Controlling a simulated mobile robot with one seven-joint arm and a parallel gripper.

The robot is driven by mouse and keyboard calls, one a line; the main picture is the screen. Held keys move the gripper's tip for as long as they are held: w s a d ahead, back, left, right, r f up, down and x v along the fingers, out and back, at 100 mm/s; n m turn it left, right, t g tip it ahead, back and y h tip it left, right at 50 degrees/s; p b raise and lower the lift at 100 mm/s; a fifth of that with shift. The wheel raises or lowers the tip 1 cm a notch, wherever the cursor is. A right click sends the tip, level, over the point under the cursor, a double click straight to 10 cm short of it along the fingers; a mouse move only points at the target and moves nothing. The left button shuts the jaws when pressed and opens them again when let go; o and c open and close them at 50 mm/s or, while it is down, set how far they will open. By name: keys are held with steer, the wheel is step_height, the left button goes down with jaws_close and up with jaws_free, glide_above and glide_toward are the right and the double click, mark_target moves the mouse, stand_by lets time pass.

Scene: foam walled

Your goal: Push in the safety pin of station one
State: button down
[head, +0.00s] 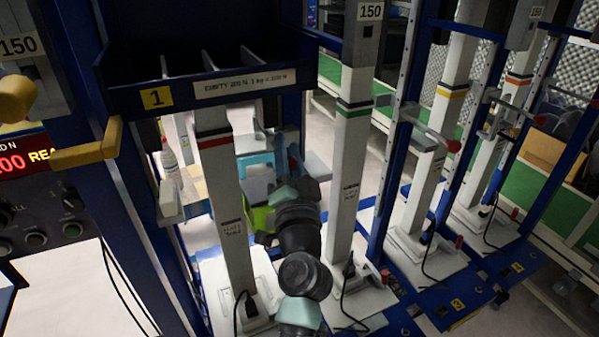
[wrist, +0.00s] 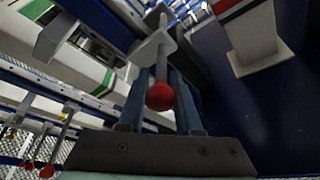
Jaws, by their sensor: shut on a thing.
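The safety pin (wrist: 160,97), a metal rod with a red ball end, shows in the middle of the wrist view. Its rod runs up to a light metal block (wrist: 153,48). My gripper (wrist: 162,75) has its blue fingers on either side of the rod and is shut on the pin, with the red ball towards the camera. How deep the pin sits in the block is hard to tell. In the head view station one carries a yellow "1" label (head: 157,97). My gripper (head: 281,150) is right of its red-banded white column (head: 222,190); the pin is hidden there.
A green-banded column (head: 347,165) stands close to the right of my arm. A dark tray (head: 205,85) overhangs station one. Other red-knobbed pins (wrist: 47,171) show at the wrist view's lower left.

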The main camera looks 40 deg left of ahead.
steer(key=shift+w+a+r, duration=0.1)
steer(key=shift+w+a, duration=0.15)
steer(key=shift+a, duration=0.3)
steer(key=c, duration=0.9)
jaws_free()
steer(key=o, duration=0.3)
steer(key=shift+a, duration=0.2)
steer(key=shift+d, duration=0.1)
